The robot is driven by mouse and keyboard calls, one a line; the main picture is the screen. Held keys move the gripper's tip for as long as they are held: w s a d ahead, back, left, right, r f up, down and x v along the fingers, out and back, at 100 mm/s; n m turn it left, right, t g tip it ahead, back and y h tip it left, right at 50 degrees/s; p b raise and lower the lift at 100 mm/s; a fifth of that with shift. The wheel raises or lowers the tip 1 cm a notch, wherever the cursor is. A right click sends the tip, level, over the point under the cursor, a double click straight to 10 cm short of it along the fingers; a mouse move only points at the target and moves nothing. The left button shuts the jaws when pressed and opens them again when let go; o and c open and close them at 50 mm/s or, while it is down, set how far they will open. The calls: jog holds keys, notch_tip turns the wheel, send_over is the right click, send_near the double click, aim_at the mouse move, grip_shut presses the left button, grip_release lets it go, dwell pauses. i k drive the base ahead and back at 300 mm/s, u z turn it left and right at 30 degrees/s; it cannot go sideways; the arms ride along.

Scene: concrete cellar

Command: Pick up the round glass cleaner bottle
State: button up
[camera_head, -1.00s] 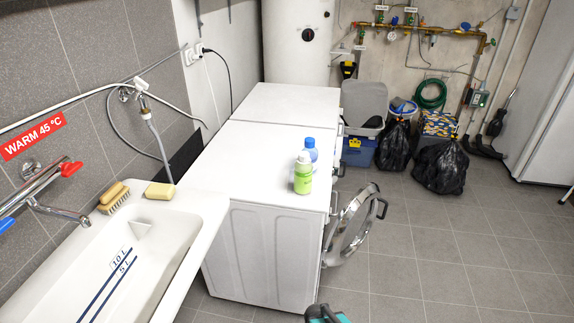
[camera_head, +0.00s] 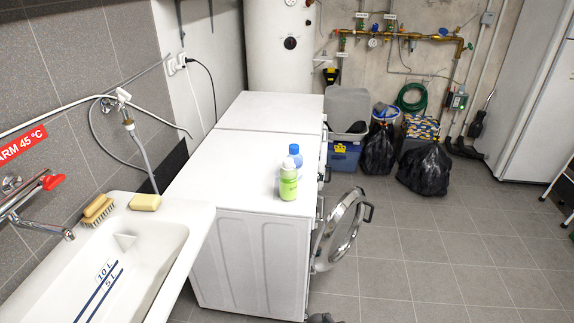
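Two bottles stand upright close together on the white top of the front machine, near its right front corner. The nearer is a green bottle (camera_head: 288,184) with a white cap and a pale label. Behind it is a blue bottle (camera_head: 295,152) with a blue cap, its lower part mostly hidden by the green one. The labels are too small to read, so I cannot tell for sure which is the glass cleaner; the blue one looks round. My gripper is not in view. A small dark part, likely of my arm, shows at the bottom edge.
The front machine's round door (camera_head: 341,231) hangs open on its right side. A white sink (camera_head: 191,216) with a brush (camera_head: 98,209) and yellow sponge (camera_head: 145,202) is at left. Black bags (camera_head: 427,170) and bins stand at the back. The tiled floor at right is clear.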

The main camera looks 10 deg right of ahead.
aim_at(298, 159)
jog(key=i, duration=0.9)
jog(key=z, duration=0.75)
jog(key=k, duration=0.15)
jog(key=u, duration=2.9)
